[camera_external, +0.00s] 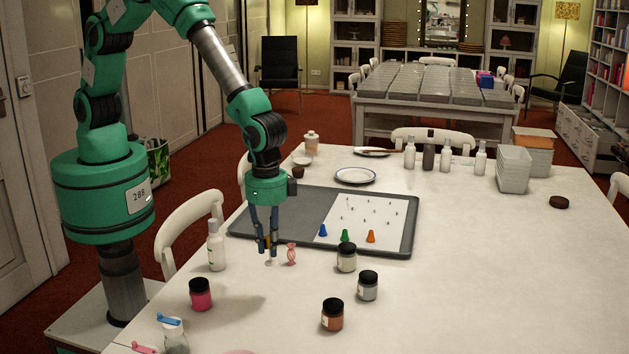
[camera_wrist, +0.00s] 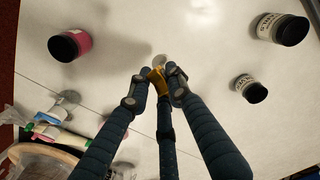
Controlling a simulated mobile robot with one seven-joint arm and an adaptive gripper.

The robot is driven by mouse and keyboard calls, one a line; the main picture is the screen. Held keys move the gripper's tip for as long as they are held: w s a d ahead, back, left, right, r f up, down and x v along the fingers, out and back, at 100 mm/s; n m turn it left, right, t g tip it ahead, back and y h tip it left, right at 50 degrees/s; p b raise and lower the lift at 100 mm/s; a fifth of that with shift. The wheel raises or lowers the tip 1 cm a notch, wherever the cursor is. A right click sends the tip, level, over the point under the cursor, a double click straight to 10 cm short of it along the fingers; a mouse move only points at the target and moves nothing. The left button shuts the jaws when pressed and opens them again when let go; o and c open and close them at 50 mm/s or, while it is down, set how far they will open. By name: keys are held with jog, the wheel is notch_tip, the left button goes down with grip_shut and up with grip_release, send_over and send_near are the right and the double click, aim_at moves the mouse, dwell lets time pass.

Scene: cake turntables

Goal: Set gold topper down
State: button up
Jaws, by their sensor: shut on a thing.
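My gripper (camera_external: 267,248) points down over the near edge of the dark grey tray. Its fingers, also seen in the wrist view (camera_wrist: 158,82), are shut on the gold topper (camera_wrist: 157,77). Only a small gold part shows between the fingertips, and the fingers hide the rest. In the external view the topper is a small gold spot low between the fingers. A small pale patch shows just beyond the fingertips in the wrist view. I cannot tell whether the topper touches the table.
A pink figure (camera_external: 291,254) stands just right of my gripper. The tray (camera_external: 290,205) holds a white sheet (camera_external: 372,218) with blue, green and orange cones. Jars stand nearby: pink (camera_external: 201,294), brown (camera_external: 332,314) and grey (camera_external: 368,286). A white bottle (camera_external: 216,247) is left.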

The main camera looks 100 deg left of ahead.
jog(key=d+m+b, duration=0.2)
jog(key=d+b, duration=0.3)
jog(key=d, duration=1.2)
jog(key=shift+d+b, duration=0.35)
jog(key=shift+b, duration=0.05)
jog(key=shift+s+r, duration=0.1)
notch_tip(320, 180, down, 6)
jog(key=b, duration=0.1)
jog(key=shift+f, duration=0.25)
jog(key=shift+f+b, duration=0.7)
jog(key=shift+f, duration=1.05)
jog(key=shift+f, duration=0.15)
jog(key=o, duration=0.9)
jog(key=shift+c, duration=0.2)
